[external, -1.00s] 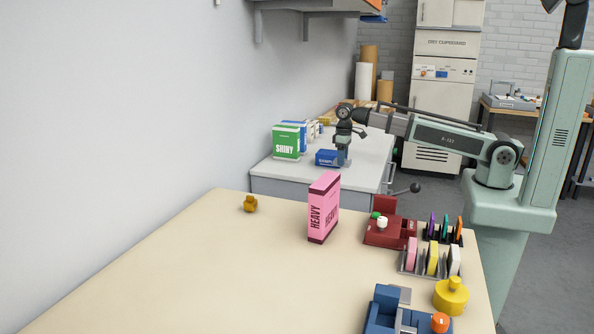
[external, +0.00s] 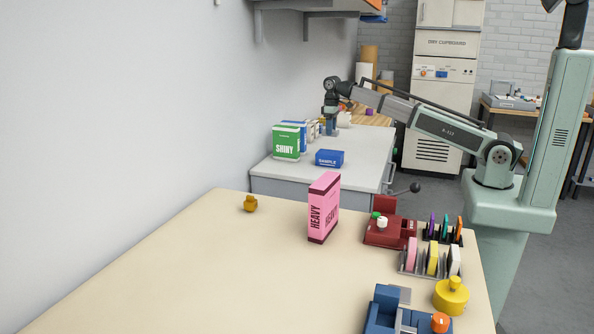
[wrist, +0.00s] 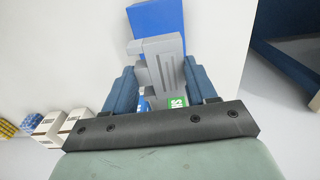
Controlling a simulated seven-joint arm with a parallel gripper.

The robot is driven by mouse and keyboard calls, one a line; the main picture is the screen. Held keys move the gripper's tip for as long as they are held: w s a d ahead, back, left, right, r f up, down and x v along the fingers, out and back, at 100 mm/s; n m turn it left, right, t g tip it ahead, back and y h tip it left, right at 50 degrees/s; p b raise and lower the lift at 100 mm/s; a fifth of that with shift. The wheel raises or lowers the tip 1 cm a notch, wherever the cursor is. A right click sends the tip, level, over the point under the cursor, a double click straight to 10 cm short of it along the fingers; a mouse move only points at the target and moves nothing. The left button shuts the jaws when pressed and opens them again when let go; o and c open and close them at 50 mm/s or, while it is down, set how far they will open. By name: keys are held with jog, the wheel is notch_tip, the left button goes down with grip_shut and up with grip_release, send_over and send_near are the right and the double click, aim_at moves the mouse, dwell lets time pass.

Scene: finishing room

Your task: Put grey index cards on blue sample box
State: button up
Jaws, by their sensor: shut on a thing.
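The blue sample box (external: 329,158) sits near the front of the white bench, and a blue surface that looks like it (wrist: 155,18) shows at the top of the wrist view. The cards cannot be made out in the external view. The top of the sample box looks bare.
A green SHINY box (external: 286,142) stands at the left of the white bench (external: 352,172), with several boxes behind it. On the near table (external: 190,260) are a pink HEAVY box (external: 323,207) and a red holder (external: 389,231). The bench right of the sample box is clear.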

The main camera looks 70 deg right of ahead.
aim_at(330, 153)
jog(key=shift+f, duration=4.2)
jog(key=shift+f, duration=0.1)
jog(key=o, duration=1)
jog(key=shift+o, duration=0.2)
notch_tip(330, 153, up, 12)
jog(key=shift+r, duration=0.15)
